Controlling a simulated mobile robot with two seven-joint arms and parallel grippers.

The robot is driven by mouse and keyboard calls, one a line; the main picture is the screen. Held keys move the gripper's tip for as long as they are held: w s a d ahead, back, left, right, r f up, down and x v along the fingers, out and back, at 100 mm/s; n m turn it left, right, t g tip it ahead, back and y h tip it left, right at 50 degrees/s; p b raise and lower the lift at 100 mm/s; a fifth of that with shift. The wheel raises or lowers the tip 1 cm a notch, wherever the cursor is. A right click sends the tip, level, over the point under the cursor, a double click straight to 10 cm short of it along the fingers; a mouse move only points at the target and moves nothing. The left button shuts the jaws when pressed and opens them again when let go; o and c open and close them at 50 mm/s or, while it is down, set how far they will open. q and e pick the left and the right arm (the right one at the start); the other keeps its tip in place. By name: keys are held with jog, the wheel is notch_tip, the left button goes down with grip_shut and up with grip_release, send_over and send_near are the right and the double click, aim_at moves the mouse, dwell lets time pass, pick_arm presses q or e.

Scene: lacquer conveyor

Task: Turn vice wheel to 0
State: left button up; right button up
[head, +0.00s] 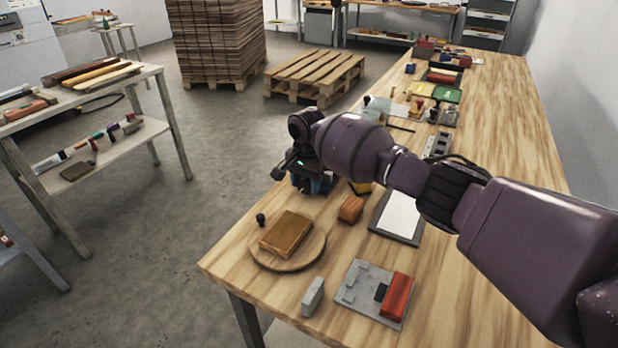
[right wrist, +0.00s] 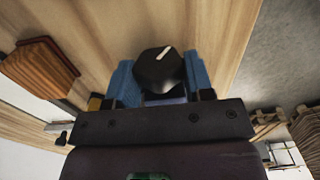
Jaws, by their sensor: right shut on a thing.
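The vice wheel shows in the right wrist view as a black faceted knob (right wrist: 157,76) with a white mark pointing up and slightly right. Blue parts (right wrist: 197,75) flank it on both sides; I cannot tell if they are the vice or finger pads. My right gripper is shut on the wheel. No scale or 0 mark is readable. My left gripper is not in view.
A round board (head: 265,262) with a brown block stands nearer on the wooden table. An orange-brown block (head: 350,209), a dark tray with white sheet (head: 398,220) and a grey plate with a red block (head: 368,300) lie close by.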

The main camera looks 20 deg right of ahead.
jog(key=shift+a+g+h+p, duration=0.1)
jog(key=shift+g+h+p, duration=0.2)
jog(key=shift+g+h, duration=0.1)
jog(key=shift+f+g+h, duration=0.2)
jog(key=shift+g+h, duration=0.2)
jog(key=shift+a+f+g+h+b, duration=0.1)
jog(key=shift+f+g+h+b, duration=0.05)
jog(key=shift+g+h+b, duration=0.6)
jog(key=shift+w+b, duration=0.1)
jog(key=shift+b, duration=0.3)
jog(key=shift+g+h, duration=0.25)
jog(key=shift+r, duration=0.2)
jog(key=o, duration=0.9)
